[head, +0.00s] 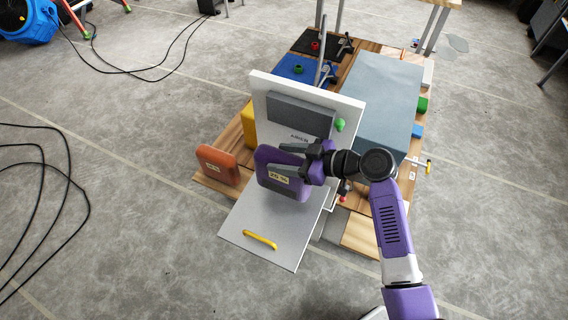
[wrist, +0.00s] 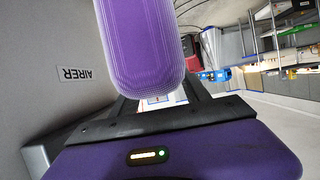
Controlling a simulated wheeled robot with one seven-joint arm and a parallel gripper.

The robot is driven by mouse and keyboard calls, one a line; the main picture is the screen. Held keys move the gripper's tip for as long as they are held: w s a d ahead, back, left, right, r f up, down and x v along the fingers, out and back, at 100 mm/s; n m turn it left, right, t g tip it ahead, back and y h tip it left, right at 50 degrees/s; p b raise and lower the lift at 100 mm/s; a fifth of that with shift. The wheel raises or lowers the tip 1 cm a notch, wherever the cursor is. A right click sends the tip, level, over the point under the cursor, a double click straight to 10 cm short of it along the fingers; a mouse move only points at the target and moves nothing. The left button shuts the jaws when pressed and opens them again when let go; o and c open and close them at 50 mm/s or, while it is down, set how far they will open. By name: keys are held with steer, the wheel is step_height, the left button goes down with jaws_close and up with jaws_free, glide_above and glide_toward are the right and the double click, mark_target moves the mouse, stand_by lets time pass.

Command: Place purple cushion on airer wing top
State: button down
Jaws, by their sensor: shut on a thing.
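The purple cushion (head: 275,188) is upright with a pale label on its face. My gripper (head: 296,160) is shut on it from the right. The cushion also shows between the fingers in the wrist view (wrist: 140,45). It is in front of the airer's upright white panel (head: 262,95), over the rear part of the flat light-grey wing (head: 255,215). A gap between the cushion's lower edge and the wing is hard to judge. The panel's "AIRER" label (wrist: 85,74) shows at the left in the wrist view.
A yellow handle (head: 260,240) lies on the wing's front part. An orange cushion-like block (head: 218,165) stands left of the wing. A large grey-blue box (head: 380,100) is behind right on the wooden platform. A green knob (head: 340,125) sticks out at the panel's right edge.

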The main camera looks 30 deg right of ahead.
steer(key=f, duration=0.4)
steer(key=shift+w+d+f+p, duration=0.1)
steer(key=shift+d+p, duration=0.1)
steer(key=shift+p, duration=0.1)
steer(key=shift+f+b, duration=0.2)
steer(key=shift+b, duration=0.1)
steer(key=c, duration=0.5)
jaws_free()
steer(key=shift+r, duration=0.2)
steer(key=b+v, duration=0.1)
steer(key=v, duration=1.1)
steer(key=shift+f, duration=0.1)
